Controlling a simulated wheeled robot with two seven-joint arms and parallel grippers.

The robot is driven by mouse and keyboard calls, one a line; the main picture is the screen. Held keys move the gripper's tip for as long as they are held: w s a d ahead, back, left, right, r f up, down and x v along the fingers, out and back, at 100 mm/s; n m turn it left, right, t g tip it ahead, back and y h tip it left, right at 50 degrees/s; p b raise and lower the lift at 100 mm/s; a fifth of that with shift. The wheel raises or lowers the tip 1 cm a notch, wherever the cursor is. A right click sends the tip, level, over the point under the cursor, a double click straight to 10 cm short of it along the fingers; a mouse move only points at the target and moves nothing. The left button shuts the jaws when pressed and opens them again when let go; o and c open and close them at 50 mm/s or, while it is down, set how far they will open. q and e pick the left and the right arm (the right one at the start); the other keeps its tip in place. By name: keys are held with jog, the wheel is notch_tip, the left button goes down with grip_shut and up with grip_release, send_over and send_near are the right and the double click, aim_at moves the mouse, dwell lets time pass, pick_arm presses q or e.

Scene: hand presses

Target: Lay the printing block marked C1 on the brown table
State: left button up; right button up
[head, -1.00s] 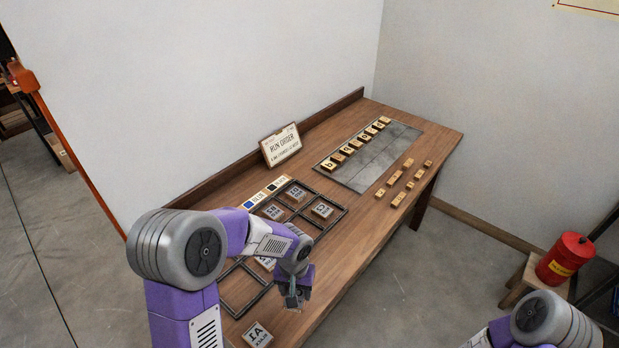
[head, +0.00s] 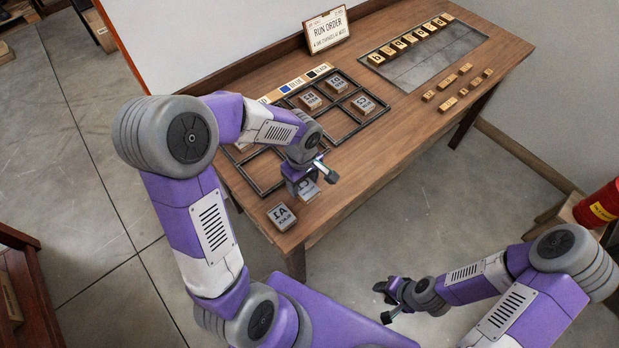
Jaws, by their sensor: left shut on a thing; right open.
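My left gripper (head: 312,180) is low over the front edge of the brown table (head: 385,168). It is shut on a pale-faced block (head: 308,193), which is mostly hidden by the gripper; its mark is only partly visible, so I cannot tell that it reads C1. I cannot tell whether this block touches the table. A block marked A1 (head: 281,217) lies on the table at the front left corner. My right gripper (head: 387,301) is open and empty, out over the floor in front of the table.
Dark frames (head: 352,122) on the table hold several marked blocks, partly behind my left arm. A RUN ORDER sign (head: 326,29) stands at the back. A grey plate (head: 440,62) with a row of letter blocks and several loose wooden pieces (head: 447,104) are at right.

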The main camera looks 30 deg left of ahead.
aim_at(303, 193)
pick_arm(q)
jog(key=shift+f+b, duration=0.7)
jog(key=shift+f, duration=2.25)
jog(key=shift+f, duration=0.1)
jog(key=o, duration=1.1)
notch_tip(303, 193, up, 12)
jog(key=p, duration=0.3)
